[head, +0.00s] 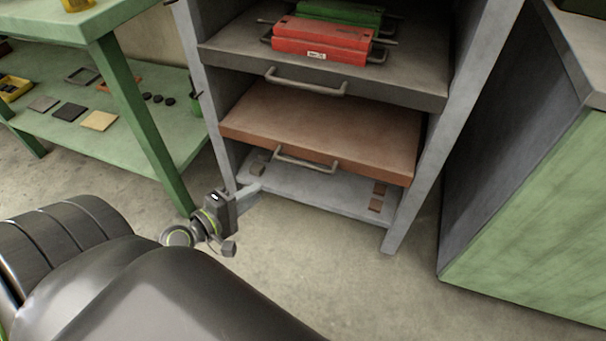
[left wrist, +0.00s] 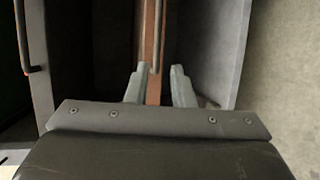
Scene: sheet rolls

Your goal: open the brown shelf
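The brown shelf (head: 330,125) is a flat board in the grey rack, with a metal bar handle (head: 305,163) on its front edge. My left gripper (head: 257,188) is in front of the rack, below and left of that handle in the head view. In the left wrist view, my left gripper (left wrist: 158,88) has its two fingers apart with nothing held. The brown shelf's edge (left wrist: 152,88) and its handle (left wrist: 157,45) line up with the gap between them, and the handle appears beyond the fingertips. My right gripper is out of view.
Above is a grey shelf (head: 420,93) with its own handle (head: 305,87), carrying red (head: 318,42) and green (head: 340,14) objects. A green table (head: 150,130) stands left and a green-sided cabinet (head: 530,220) right. The floor in front is clear.

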